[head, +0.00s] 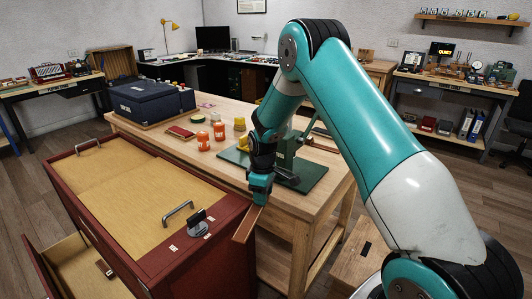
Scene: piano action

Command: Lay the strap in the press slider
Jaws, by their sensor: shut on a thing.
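My gripper (260,199) is shut on a brown strap (246,226). The strap slants down and to the left from the jaws, over the gap between the red cabinet and the near edge of the workbench. A dark green press (286,152) stands on the workbench, just behind and to the right of my gripper. My wrist covers part of it, and I cannot make out its slider clearly. The strap is apart from the press.
The red cabinet (235,246), with metal handles and an open lower drawer (75,270), stands at the near left.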

